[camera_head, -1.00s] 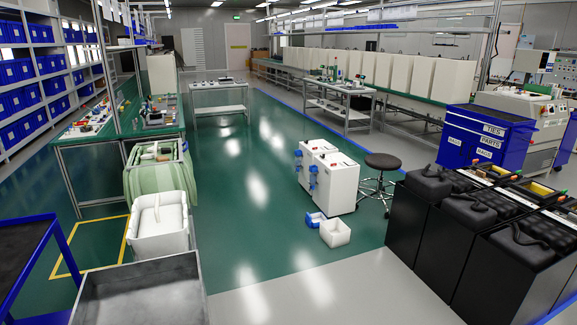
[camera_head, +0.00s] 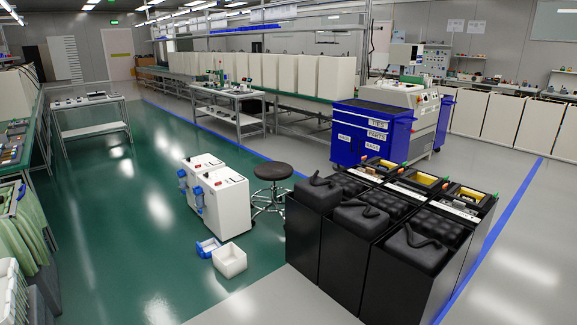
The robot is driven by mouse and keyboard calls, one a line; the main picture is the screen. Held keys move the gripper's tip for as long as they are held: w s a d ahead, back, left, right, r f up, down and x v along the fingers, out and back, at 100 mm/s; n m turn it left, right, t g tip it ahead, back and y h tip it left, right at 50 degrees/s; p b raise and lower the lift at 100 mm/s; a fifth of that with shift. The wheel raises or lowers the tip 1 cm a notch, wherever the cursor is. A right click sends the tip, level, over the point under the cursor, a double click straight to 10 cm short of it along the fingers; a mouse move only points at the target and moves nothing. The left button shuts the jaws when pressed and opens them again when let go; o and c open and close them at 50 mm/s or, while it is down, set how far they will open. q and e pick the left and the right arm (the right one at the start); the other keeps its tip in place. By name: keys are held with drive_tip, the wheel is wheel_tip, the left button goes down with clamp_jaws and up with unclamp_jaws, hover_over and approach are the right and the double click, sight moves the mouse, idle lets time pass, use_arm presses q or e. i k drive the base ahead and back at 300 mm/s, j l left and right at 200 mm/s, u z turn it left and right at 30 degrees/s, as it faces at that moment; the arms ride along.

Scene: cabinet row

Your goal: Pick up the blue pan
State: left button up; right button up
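I cannot make out a clear blue pan in the head view. A small blue open container (camera_head: 208,247) sits on the green floor in front of white boxy units, left of centre. I cannot tell whether it is the pan. A white open bin (camera_head: 229,260) sits right beside it. Neither of my grippers is in the picture.
Black cabinets (camera_head: 372,265) with black canisters on top fill the lower right. A round stool (camera_head: 272,172) stands near the white units (camera_head: 220,200). A blue tool cart (camera_head: 371,133) is behind. The green floor (camera_head: 110,245) at left centre is clear.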

sight(204, 248)
drive_tip(key=i+l+u, duration=0.1)
drive_tip(key=i+u, duration=0.15)
drive_tip(key=i, duration=0.25)
drive_tip(key=i+l+u, duration=0.3)
drive_tip(key=i, duration=0.25)
drive_tip(key=i+j+u, duration=0.45)
drive_tip(key=i, duration=0.5)
drive_tip(key=i+l+u, duration=0.1)
drive_tip(key=i+u, duration=0.4)
drive_tip(key=i, duration=0.45)
drive_tip(key=i+u, duration=0.1)
drive_tip(key=i, duration=0.6)
drive_tip(key=i+l+u, duration=0.15)
drive_tip(key=i, duration=0.55)
drive_tip(key=i+j+z, duration=0.1)
drive_tip(key=i+z, duration=0.15)
drive_tip(key=i+j+z, duration=0.15)
drive_tip(key=i+z, duration=0.15)
drive_tip(key=i, duration=0.15)
